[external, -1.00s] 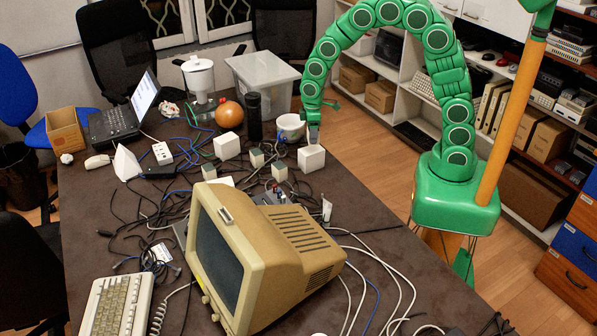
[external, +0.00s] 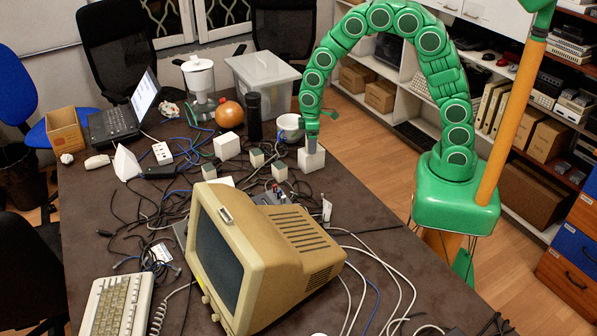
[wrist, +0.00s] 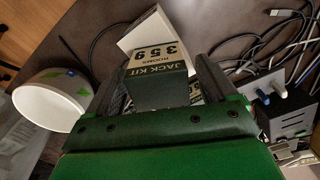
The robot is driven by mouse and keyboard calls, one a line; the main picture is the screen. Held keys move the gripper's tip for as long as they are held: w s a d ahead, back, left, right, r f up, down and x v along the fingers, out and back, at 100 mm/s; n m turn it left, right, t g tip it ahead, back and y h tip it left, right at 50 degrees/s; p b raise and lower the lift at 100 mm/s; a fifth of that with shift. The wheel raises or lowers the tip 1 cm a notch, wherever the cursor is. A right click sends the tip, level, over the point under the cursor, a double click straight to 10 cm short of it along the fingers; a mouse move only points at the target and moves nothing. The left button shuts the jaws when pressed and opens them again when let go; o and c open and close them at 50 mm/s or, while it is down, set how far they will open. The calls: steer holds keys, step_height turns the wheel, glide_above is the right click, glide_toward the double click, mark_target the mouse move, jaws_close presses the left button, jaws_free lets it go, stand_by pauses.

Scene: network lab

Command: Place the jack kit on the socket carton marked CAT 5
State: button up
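The jack kit (wrist: 158,88) is a small dark green box with a pale label reading "JACK KIT ROOMS 359". In the wrist view it sits between the two fingers of my gripper (wrist: 163,80), which appear shut on it. A white carton (wrist: 146,30) shows just beyond and under the kit; no marking is readable on it. In the external view my gripper (external: 312,138) points down directly over this white carton (external: 311,162), with the grey-looking kit at or just above its top. Contact between kit and carton cannot be told.
A white bowl (external: 290,127) is close behind my gripper. Cables and a beige monitor (external: 260,260) fill the front; the table's right edge is near.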

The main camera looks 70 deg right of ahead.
step_height(320, 180, up, 11)
steer(key=shift+r, duration=0.1)
steer(key=s+a+r+m+g, duration=0.1)
steer(key=s+r, duration=0.4)
steer(key=s, duration=1.2)
steer(key=s+r+m, duration=0.3)
steer(key=s+r, duration=0.2)
steer(key=s, duration=1.3)
steer(key=shift+s+a+r+m+g, duration=0.3)
steer(key=shift+s+a+r+g, duration=0.05)
steer(key=shift+a+r+g, duration=0.05)
